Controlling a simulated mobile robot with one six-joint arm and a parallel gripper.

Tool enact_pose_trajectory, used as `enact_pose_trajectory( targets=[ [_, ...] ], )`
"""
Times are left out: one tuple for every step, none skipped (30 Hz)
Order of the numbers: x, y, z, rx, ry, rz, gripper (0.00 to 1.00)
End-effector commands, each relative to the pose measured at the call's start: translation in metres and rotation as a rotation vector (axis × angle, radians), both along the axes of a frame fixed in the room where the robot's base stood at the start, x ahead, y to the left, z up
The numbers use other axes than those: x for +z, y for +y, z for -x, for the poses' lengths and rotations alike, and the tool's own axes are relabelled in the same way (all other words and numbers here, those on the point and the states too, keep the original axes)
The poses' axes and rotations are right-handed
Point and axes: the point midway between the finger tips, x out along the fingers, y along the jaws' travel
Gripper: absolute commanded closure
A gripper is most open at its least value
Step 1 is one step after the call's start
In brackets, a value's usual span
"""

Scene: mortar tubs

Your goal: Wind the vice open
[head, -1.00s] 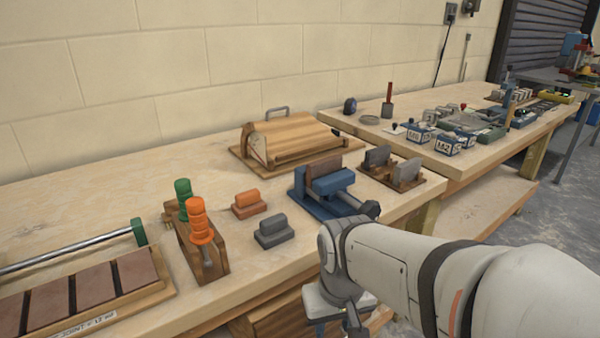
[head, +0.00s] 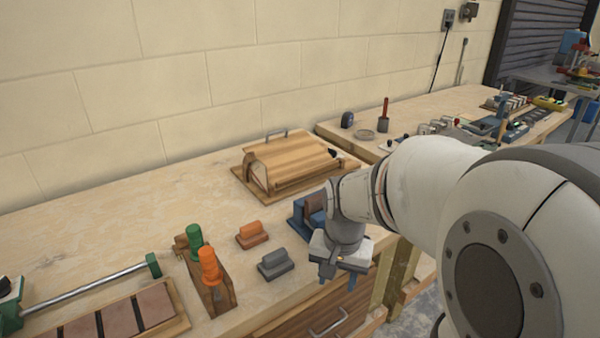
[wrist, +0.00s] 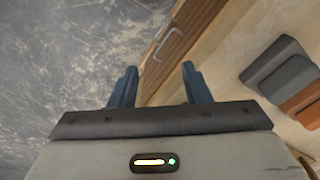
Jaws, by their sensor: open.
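The blue vice (head: 299,222) stands near the front edge of the wooden bench. Only its left part and a brown block at its jaws (head: 314,203) show, because my arm hides the rest. The vice's handle is hidden. My gripper (head: 338,281) points down in front of the bench edge, below and slightly right of the visible part of the vice. In the wrist view my gripper (wrist: 158,72) has its two blue fingers apart with nothing between them. The vice does not show in the wrist view.
Grey (head: 275,264) and orange (head: 252,235) blocks lie left of the vice. Orange- and green-handled tools stand in a wooden rack (head: 222,295). A wooden box (head: 290,160) stands behind. A drawer handle (head: 328,322) is below the edge; grey floor (wrist: 60,60) lies in front.

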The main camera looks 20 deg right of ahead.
Motion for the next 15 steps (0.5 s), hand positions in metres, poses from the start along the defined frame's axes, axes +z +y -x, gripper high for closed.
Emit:
enact_pose_trajectory(
  targets=[
    [0.030,-0.009,-0.008,-0.074,0.010,-0.004,0.57],
    [0.037,-0.013,-0.012,-0.117,0.013,-0.006,0.57],
    [0.046,-0.020,-0.018,-0.175,0.018,-0.009,0.57],
    [0.053,-0.025,-0.022,-0.218,0.021,-0.012,0.57],
    [0.060,-0.030,-0.027,-0.261,0.024,-0.014,0.57],
    [0.068,-0.037,-0.031,-0.318,0.029,-0.016,0.57],
    [0.073,-0.041,-0.035,-0.358,0.032,-0.018,0.57],
    [0.078,-0.046,-0.038,-0.397,0.036,-0.019,0.57],
    [0.084,-0.052,-0.042,-0.445,0.039,-0.021,0.57],
    [0.088,-0.056,-0.045,-0.478,0.042,-0.022,0.57],
    [0.091,-0.060,-0.047,-0.508,0.043,-0.024,0.57],
    [0.094,-0.064,-0.050,-0.544,0.046,-0.024,0.57],
    [0.096,-0.067,-0.052,-0.567,0.047,-0.025,0.57],
    [0.098,-0.069,-0.053,-0.587,0.048,-0.026,0.57],
    [0.099,-0.072,-0.055,-0.610,0.049,-0.027,0.57]
  ],
)
